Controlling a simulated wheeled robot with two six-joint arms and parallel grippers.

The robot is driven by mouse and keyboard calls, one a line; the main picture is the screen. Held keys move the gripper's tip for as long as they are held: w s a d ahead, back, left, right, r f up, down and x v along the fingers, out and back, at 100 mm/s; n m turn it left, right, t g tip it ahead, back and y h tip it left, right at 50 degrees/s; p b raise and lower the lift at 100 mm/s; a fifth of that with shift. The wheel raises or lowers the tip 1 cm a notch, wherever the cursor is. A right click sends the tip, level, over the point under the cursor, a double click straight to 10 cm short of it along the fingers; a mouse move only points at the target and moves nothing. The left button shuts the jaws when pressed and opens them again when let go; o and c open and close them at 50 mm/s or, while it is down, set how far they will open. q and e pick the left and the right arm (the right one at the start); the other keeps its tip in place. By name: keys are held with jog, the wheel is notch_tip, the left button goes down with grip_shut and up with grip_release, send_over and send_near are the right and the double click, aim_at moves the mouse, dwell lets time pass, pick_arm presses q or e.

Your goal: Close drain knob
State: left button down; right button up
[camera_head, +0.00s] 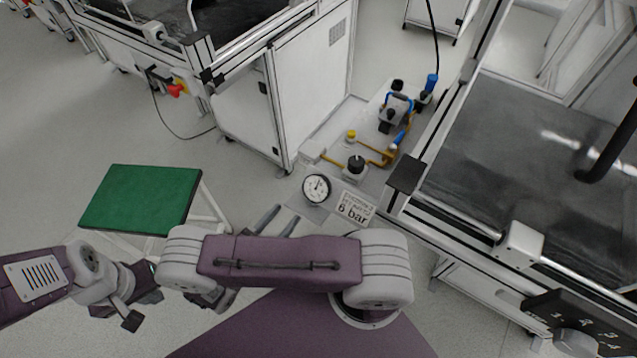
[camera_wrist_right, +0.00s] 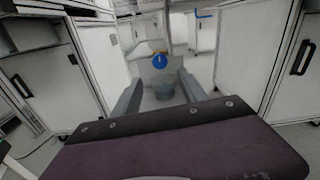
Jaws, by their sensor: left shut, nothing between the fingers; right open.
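A pneumatic panel (camera_head: 325,140) carries brass pipes, valves and knobs in the head view. A black knob (camera_head: 356,162), a small yellow knob (camera_head: 351,134) and a blue-and-black regulator (camera_head: 394,108) are on it; I cannot tell which is the drain knob. My right gripper (camera_head: 282,216) is open and empty, below and left of the pressure gauge (camera_head: 316,188), apart from the panel fittings. My left gripper (camera_head: 132,312) is shut and empty, lower left.
A green-topped stool (camera_head: 141,199) stands at left. A white cabinet (camera_head: 300,85) rises behind the panel; another machine with a dark bed (camera_head: 500,150) stands at right. A sign reading 6 bar (camera_head: 355,208) sits beside the gauge.

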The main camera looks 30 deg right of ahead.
jog(key=x, duration=0.8)
jog(key=shift+d+b, duration=0.35)
jog(key=shift+b, duration=0.1)
jog(key=shift+w+r, duration=0.1)
jog(key=shift+r, duration=0.05)
grip_shut()
